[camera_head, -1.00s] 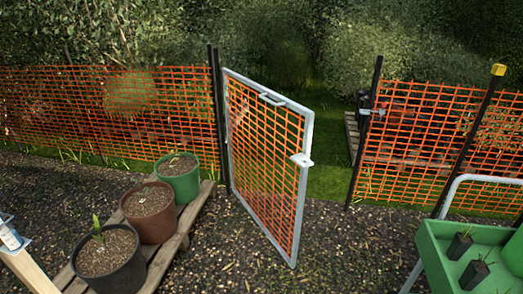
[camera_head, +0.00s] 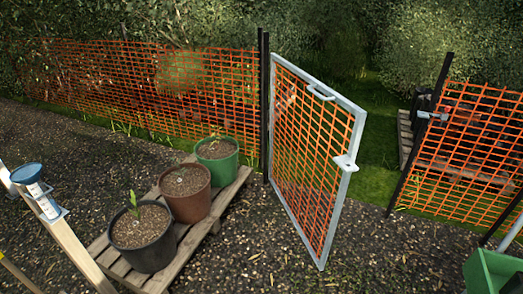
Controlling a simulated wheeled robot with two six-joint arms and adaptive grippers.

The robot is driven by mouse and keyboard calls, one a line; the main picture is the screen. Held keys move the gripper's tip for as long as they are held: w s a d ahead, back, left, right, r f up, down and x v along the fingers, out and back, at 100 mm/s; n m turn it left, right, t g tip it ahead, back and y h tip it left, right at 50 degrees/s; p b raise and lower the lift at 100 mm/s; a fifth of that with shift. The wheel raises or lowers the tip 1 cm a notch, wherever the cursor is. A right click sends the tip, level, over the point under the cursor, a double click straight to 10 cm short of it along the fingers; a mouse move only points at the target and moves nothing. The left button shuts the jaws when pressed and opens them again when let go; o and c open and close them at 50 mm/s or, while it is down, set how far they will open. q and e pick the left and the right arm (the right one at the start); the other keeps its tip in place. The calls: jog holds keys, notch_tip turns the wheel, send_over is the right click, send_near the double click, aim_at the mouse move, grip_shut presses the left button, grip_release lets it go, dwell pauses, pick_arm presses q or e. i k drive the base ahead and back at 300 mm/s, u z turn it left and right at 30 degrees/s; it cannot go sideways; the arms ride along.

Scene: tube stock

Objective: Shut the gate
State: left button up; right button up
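The gate (camera_head: 309,150) is a grey metal frame filled with orange mesh. It stands open, hinged at a dark post (camera_head: 265,105) on its left and swung toward me. A grey handle (camera_head: 321,93) sits on its top bar and a latch plate (camera_head: 346,163) on its free edge. The far post (camera_head: 421,135) stands to the right with a metal catch (camera_head: 433,116) on it. A gap with grass lies between the gate's free edge and that post. Neither of my grippers is in view.
A wooden pallet (camera_head: 217,220) with green, brown and black pots stands left of the gate. A wooden stand with a blue funnel (camera_head: 27,173) is at the far left. A green tray (camera_head: 492,272) is at bottom right. Gravel in front of the gate is clear.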

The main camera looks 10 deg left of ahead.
aim_at(345, 162)
jog(key=k, duration=0.55)
jog(key=u, duration=0.8)
jog(key=i, duration=1.7)
jog(key=z, duration=0.65)
